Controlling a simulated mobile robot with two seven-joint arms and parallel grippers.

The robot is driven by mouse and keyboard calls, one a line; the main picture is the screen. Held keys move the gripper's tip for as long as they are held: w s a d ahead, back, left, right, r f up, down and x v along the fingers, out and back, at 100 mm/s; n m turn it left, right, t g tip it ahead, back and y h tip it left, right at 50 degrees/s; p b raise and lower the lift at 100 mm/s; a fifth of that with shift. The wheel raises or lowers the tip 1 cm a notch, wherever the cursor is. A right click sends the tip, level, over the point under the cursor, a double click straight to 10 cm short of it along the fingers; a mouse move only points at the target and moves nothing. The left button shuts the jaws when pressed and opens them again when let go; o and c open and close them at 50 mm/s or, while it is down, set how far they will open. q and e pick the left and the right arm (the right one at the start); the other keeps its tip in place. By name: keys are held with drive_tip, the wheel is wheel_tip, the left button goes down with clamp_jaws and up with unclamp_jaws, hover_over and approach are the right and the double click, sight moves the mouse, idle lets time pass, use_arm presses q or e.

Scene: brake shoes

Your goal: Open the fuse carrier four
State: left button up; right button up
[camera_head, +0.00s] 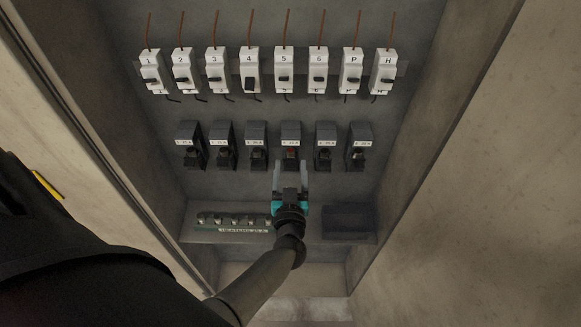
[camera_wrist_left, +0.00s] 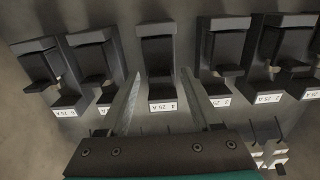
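Fuse carrier four (camera_head: 291,132) is a dark block with a white label, fourth from the left in the lower row. A small brownish patch shows on its lower part in the head view. In the left wrist view it is central, its label (camera_wrist_left: 163,106) reading 4, 25 A upside down. I cannot tell whether it is open or closed. My left gripper (camera_head: 290,167) is open just below and in front of it. In the left wrist view its two thin fingers (camera_wrist_left: 161,71) are spread to either side of the carrier, with nothing visibly gripped. My right gripper is not in view.
Neighbouring carriers (camera_head: 256,134) (camera_head: 325,134) stand close on both sides. Labelled white breakers (camera_head: 284,62) line the wall above; the lever of breaker 4 (camera_head: 249,70) hangs lower. A ledge with small terminals (camera_head: 234,221) and a dark box (camera_head: 347,221) lies below. Cabinet walls flank both sides.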

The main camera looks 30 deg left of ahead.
use_arm(q)
drive_tip(key=shift+c, duration=1.3)
clamp_jaws()
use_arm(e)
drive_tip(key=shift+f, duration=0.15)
use_arm(q)
drive_tip(key=shift+s+f+b, duration=0.1)
drive_tip(key=shift+f+b, duration=0.1)
drive_tip(key=shift+b, duration=0.45)
drive_tip(key=f+t+y+b, duration=0.1)
drive_tip(key=t+b, duration=0.2)
drive_tip(key=b, duration=0.4)
drive_tip(key=s+f+t+y+b, duration=0.1)
drive_tip(key=t+y+b, duration=0.1)
drive_tip(key=b, duration=0.6)
drive_tip(key=d+f+t+y+b, duration=0.1)
drive_tip(key=t+y+b, duration=0.1)
drive_tip(key=b, duration=0.6)
drive_tip(key=shift+s+f+t, duration=0.3)
drive_tip(key=shift+f+t, duration=0.05)
drive_tip(key=shift+t, duration=0.45)
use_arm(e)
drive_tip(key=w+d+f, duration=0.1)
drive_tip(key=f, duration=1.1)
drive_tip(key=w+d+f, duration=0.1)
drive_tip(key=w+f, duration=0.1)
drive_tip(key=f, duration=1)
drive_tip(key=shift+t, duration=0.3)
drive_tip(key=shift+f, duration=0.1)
